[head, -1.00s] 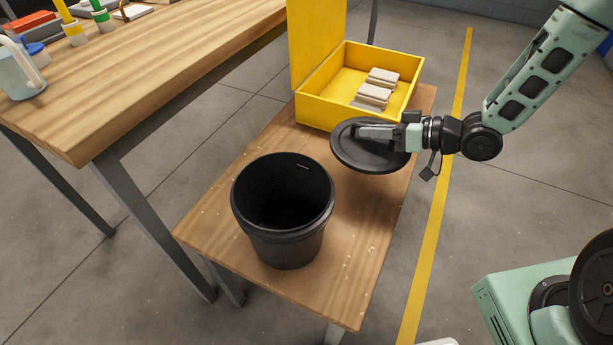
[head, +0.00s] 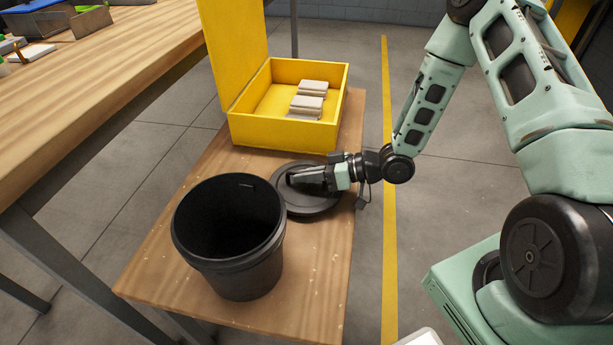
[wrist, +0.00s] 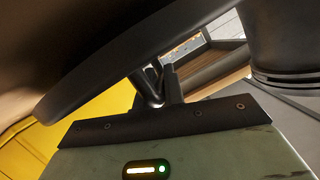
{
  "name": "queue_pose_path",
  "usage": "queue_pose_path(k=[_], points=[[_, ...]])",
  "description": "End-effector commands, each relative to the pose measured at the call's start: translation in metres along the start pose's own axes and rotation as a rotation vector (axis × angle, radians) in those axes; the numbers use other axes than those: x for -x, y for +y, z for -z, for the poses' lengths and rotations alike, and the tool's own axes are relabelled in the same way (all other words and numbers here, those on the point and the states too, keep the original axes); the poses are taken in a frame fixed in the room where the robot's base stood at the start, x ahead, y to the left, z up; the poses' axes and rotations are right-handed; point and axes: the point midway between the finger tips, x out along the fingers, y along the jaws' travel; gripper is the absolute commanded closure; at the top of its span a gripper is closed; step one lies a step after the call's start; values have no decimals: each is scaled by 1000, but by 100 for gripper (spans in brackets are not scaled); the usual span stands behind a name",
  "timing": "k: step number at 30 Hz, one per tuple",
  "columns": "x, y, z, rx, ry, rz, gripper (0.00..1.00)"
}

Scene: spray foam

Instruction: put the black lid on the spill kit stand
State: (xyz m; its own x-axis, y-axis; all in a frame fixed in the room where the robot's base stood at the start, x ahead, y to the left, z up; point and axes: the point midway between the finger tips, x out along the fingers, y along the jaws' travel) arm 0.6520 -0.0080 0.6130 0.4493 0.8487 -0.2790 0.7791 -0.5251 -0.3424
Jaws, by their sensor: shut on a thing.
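The black lid (head: 317,206) is a round, dark disc, held level between the black bucket and the yellow box. My gripper (head: 306,180) is shut on it from the right, its fingers over the lid's top in the head view. In the wrist view the lid (wrist: 110,55) fills much of the upper left, with my fingers (wrist: 157,88) at it. The wooden spill kit stand (head: 180,230) is the low bench under it. The lid is at or just above the wood; I cannot tell if it touches.
The open black bucket (head: 232,262) stands on the stand's near part, close to the lid. The open yellow box (head: 280,133) with pale packs (head: 309,104) stands behind. A taller workbench (head: 110,90) is at the left. Bare wood lies right of the bucket.

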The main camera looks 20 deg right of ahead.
Motion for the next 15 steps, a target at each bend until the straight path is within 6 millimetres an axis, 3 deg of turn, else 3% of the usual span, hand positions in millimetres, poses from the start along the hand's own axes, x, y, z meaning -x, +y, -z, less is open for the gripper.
queue_pose_path(k=[7, 10, 15], points=[[-1, 1, -2, 0, 1, 0, 100], [0, 0, -1, 0, 0, 0, 68], [0, 0, -1, 0, 0, 0, 68]])
